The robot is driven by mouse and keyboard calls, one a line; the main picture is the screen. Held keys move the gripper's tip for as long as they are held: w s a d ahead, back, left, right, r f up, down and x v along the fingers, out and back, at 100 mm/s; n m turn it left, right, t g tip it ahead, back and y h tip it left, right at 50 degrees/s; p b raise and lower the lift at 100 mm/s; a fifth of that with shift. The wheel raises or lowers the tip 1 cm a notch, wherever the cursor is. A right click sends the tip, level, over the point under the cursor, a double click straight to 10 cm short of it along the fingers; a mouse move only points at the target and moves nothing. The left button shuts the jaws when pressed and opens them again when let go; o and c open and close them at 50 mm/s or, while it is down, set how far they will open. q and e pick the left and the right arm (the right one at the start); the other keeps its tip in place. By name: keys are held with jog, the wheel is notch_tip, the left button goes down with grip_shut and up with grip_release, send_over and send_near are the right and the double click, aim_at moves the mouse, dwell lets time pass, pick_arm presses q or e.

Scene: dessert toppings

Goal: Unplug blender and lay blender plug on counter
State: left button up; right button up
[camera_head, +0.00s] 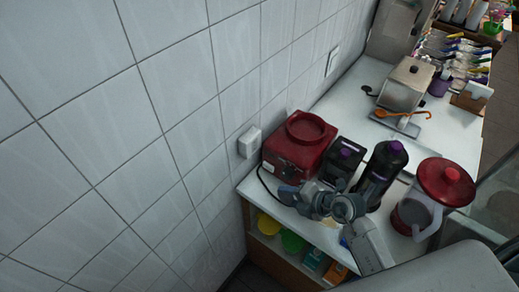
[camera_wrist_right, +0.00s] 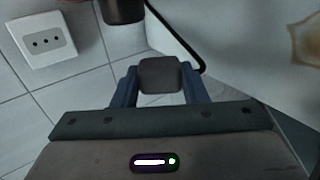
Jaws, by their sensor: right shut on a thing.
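The red blender base (camera_head: 295,150) stands on the white counter (camera_head: 345,108) against the tiled wall. Its jar (camera_head: 412,213) with a red lid stands apart at the right. My right gripper (camera_head: 285,192) is at the counter's front left edge, just in front of the base. In the wrist view, my right gripper (camera_wrist_right: 160,85) is shut on the dark grey plug (camera_wrist_right: 160,75). The black cord (camera_wrist_right: 178,38) loops beside it; the cord also shows left of the base (camera_head: 261,178). The white wall outlet (camera_wrist_right: 45,41) shows bare holes. My left gripper is out of view.
A black box-shaped container (camera_head: 343,165) and a dark bottle (camera_head: 383,168) stand right of the base, close to my right arm. A metal box (camera_head: 408,84) and an orange utensil (camera_head: 402,115) lie farther back. Some bare counter lies behind the base.

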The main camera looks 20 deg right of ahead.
aim_at(288, 212)
jog(key=shift+f+b, duration=1.15)
jog(key=shift+f, duration=1.35)
jog(key=o, duration=1.4)
jog(key=shift+s+f, duration=0.15)
jog(key=shift+f, duration=0.05)
jog(key=c, duration=0.4)
jog(key=shift+o, duration=0.2)
